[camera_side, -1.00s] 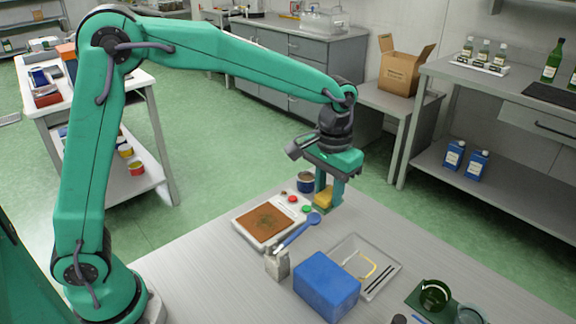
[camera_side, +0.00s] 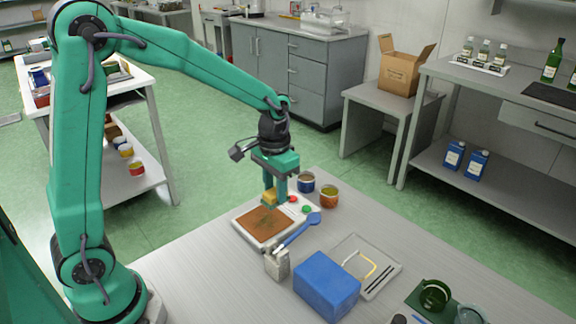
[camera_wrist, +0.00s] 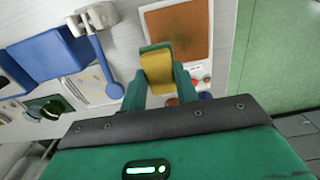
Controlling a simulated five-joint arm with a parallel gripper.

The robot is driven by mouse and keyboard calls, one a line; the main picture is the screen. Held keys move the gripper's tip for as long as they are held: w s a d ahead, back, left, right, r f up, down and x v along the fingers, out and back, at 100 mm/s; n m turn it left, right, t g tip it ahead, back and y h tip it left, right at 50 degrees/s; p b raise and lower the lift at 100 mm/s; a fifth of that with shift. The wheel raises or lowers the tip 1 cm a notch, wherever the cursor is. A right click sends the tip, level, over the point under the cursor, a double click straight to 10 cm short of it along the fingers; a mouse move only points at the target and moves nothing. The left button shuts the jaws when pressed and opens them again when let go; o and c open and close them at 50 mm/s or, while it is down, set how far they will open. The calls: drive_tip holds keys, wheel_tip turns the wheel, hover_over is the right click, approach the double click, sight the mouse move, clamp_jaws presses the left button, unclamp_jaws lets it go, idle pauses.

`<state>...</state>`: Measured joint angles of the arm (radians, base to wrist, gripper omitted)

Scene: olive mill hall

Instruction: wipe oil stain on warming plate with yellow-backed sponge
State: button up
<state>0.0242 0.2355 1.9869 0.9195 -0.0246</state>
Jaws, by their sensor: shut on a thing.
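My gripper (camera_side: 274,196) is shut on the yellow-backed sponge (camera_side: 268,196), which also shows between my fingers in the wrist view (camera_wrist: 158,70). The warming plate has a brown top and a white casing (camera_side: 240,219); its brown top fills the upper middle of the wrist view (camera_wrist: 190,25). A dark greenish oil stain (camera_side: 263,219) lies on the brown top. The sponge is over the plate's far part, near its control side. I cannot tell whether it touches the surface.
A blue jar (camera_side: 306,183) and an amber jar (camera_side: 329,197) stand behind the plate. A blue spoon (camera_side: 300,231) leans in a metal holder (camera_side: 277,264) beside it. A blue box (camera_side: 326,286) and a clear tray (camera_side: 385,270) stand nearer. The table's front left is clear.

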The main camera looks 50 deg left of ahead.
drive_tip(key=shift+f, duration=0.35)
drive_tip(key=shift+f, duration=0.1)
